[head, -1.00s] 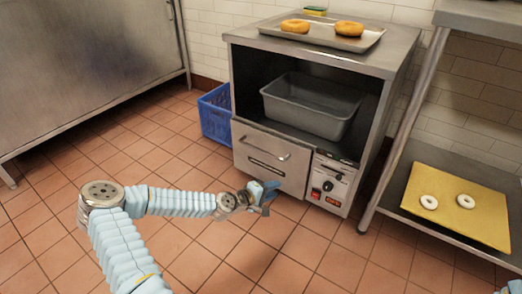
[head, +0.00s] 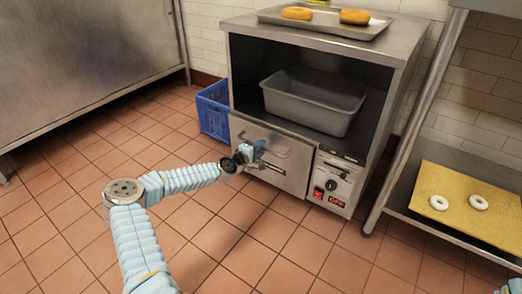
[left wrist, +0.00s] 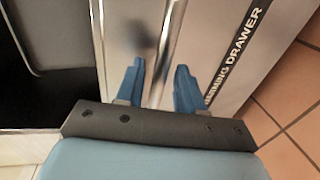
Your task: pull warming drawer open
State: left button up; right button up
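The warming drawer (head: 288,176) is a grey metal front low in the steel cabinet, and it looks shut. Its bar handle (head: 283,153) runs across the upper part of the front, partly hidden by my gripper. My left gripper (head: 257,151) is at the left part of this handle. In the left wrist view, the two blue fingers of the left gripper (left wrist: 158,84) are apart. The metal handle bar (left wrist: 171,32) runs down between them; I cannot tell whether they touch it. The drawer front (left wrist: 218,32) carries a "WARMING DRAWER" label. My right gripper is out of view.
A control panel (head: 334,187) sits right of the drawer. A grey tub (head: 312,100) stands in the open bay above. A blue crate (head: 213,112) is left of the cabinet. A steel rack (head: 400,150) stands to the right. Tiled floor in front is clear.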

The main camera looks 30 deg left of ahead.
pick_arm(q)
jog(key=shift+w+d+f, duration=0.1)
jog(key=shift+w, duration=0.45)
jog(key=shift+c, duration=0.2)
grip_shut()
jog(key=shift+s, duration=0.15)
